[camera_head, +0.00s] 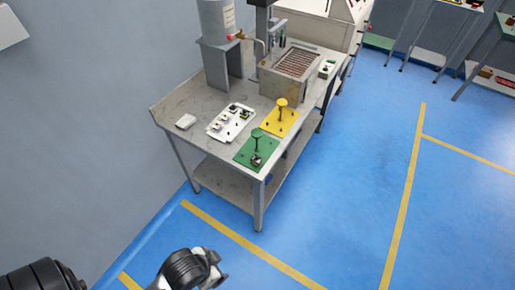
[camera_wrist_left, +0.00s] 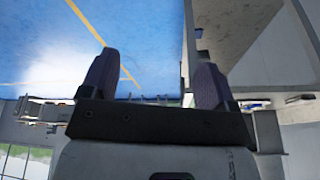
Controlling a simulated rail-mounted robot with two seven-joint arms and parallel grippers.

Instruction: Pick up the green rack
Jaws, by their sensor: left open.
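The green rack (camera_head: 244,153) is a flat green plate with a short upright post, lying on the near right corner of the grey workbench (camera_head: 193,141) in the head view. A small dark and metal piece (camera_head: 256,160) sits on its near part. My left gripper (camera_wrist_left: 157,62) is open and empty in the left wrist view, its two dark fingers spread wide. It is apart from the rack, which I cannot make out in that view. A part of my arm shows at the bottom of the head view. My right gripper is not in view.
A yellow plate with a post (camera_head: 277,125) lies just behind the green one. A machine (camera_head: 283,83) stands behind. Blue floor (camera_head: 335,200) is clear to the right.

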